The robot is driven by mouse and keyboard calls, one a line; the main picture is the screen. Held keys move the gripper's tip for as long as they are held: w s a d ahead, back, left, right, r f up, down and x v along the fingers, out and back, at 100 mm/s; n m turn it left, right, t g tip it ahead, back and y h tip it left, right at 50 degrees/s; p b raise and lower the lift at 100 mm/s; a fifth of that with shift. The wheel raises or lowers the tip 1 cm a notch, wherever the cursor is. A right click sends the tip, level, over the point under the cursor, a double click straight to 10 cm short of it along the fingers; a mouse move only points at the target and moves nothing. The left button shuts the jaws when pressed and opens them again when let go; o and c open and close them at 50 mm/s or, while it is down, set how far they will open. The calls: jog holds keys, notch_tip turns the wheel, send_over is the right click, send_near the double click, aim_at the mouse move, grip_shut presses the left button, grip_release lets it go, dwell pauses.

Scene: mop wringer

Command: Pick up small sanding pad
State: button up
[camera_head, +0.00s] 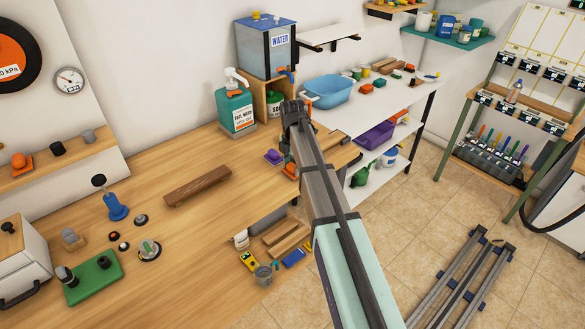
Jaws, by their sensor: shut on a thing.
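My gripper (294,112) is at the far end of my arm, above the right part of the wooden bench. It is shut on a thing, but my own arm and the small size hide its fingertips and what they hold. I cannot pick out the small sanding pad for certain. A small orange-red piece (290,170) shows just left of my arm, by the bench's right end. A purple piece (273,156) lies on the bench left of it.
The wooden bench (190,235) has a brown wooden bar (197,186) and clear room around it. A green pump bottle (236,112) and a water tank (265,45) stand behind my gripper. A white shelf with a blue basin (328,92) is to the right.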

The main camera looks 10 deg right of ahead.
aim_at(293, 165)
notch_tip(293, 165, up, 20)
jog(key=b, duration=0.4)
jog(key=shift+f, duration=0.2)
